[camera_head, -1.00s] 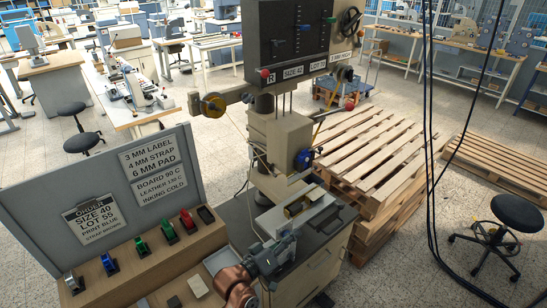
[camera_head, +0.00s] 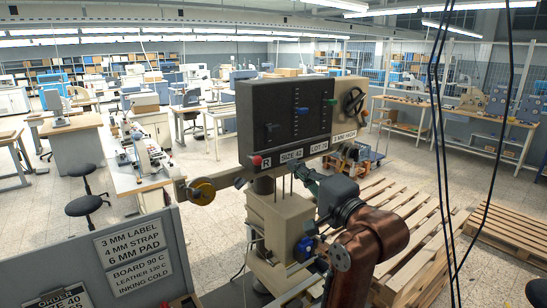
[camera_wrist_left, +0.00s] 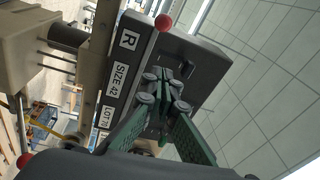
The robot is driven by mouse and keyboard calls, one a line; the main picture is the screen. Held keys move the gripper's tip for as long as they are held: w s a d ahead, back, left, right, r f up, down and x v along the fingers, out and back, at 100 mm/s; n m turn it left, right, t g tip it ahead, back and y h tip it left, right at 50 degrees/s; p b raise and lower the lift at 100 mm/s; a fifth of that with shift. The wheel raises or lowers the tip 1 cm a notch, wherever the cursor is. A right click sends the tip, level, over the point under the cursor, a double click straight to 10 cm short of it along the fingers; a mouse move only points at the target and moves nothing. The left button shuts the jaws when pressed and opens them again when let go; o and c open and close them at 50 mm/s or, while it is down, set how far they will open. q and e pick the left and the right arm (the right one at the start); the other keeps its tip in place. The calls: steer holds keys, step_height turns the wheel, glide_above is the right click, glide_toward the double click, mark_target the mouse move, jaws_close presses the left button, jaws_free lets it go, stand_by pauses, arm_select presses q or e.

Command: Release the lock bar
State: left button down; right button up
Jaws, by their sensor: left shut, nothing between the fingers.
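The stamping machine's dark control panel (camera_head: 286,122) stands in the middle of the head view. A bar with labels R, SIZE 42 and LOT (camera_head: 292,154) runs along its lower edge. A red knob (camera_head: 257,160) is at its left end. I cannot tell for sure which part is the lock bar. My left gripper (camera_head: 303,172) is just below the labelled bar in the head view. In the left wrist view its green fingers (camera_wrist_left: 162,92) are shut and empty, with their tips over the dark panel edge beside the labels. Contact cannot be told. My right gripper is not in view.
A yellow roll (camera_head: 202,191) on an arm sticks out left of the machine. A grey sign board (camera_head: 110,262) stands at lower left. Wooden pallets (camera_head: 425,235) lie to the right. Black cables (camera_head: 440,150) hang at right.

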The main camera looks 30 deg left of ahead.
mark_target(260, 152)
arm_select(q)
steer(key=shift+h, duration=0.4)
steer(key=p+x, duration=0.3)
steer(key=x, duration=0.7)
steer(key=shift+w+r, duration=0.15)
steer(key=shift+w, duration=0.1)
steer(key=s, duration=0.2)
steer(key=s+f+p, duration=0.1)
steer(key=s, duration=0.1)
steer(key=shift+a, duration=0.15)
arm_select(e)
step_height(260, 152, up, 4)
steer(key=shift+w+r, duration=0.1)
arm_select(q)
steer(key=shift+w+f, duration=0.1)
